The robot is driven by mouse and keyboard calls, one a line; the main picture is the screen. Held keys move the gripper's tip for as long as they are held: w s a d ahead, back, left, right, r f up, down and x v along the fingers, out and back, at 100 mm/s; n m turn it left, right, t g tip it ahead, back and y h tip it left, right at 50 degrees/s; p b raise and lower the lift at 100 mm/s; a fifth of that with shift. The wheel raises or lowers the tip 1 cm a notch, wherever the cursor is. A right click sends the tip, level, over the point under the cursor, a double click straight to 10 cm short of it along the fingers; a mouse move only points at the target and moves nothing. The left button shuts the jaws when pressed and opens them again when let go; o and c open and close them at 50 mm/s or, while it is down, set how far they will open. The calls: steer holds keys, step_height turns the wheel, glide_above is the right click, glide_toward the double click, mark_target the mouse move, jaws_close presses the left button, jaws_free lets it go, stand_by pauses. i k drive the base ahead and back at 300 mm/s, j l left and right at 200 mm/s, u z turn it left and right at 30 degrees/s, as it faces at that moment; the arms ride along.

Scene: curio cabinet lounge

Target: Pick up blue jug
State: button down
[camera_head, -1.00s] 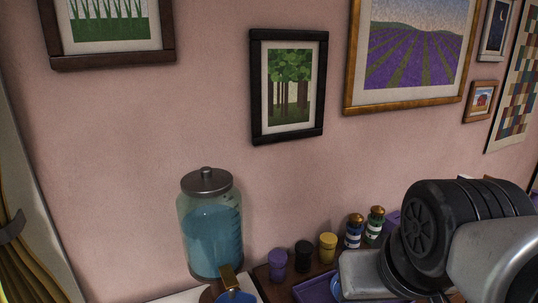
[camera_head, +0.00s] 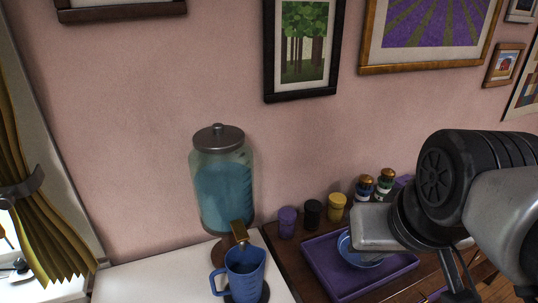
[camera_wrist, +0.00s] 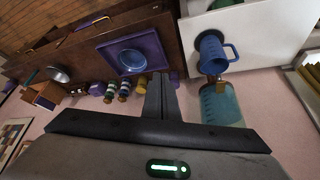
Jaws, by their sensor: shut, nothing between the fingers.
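The blue jug (camera_head: 244,270) stands upright on a small round dark base on the white surface, under the spout of a glass dispenser. Its handle points left in the head view. The jug also shows in the wrist view (camera_wrist: 212,52), right of my fingers, with its handle to the right. My gripper (camera_wrist: 161,80) is shut and empty. It is held above the furniture, apart from the jug, and in the head view my arm is at the right side.
The glass dispenser (camera_head: 222,188) with blue liquid stands against the pink wall. A purple tray (camera_head: 318,262) with a blue bowl lies on the brown wooden surface, right of the jug. Purple, black and yellow containers and two striped shakers stand behind it. A curtain hangs at left.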

mark_target(244, 270)
steer(key=k+j+u, duration=0.15)
steer(key=j+u, duration=0.15)
steer(key=j, duration=0.25)
steer(key=k+j+u, duration=0.1)
steer(key=j+u, duration=0.25)
steer(key=j, duration=0.15)
steer(key=j+u, duration=0.3)
steer(key=j, duration=0.3)
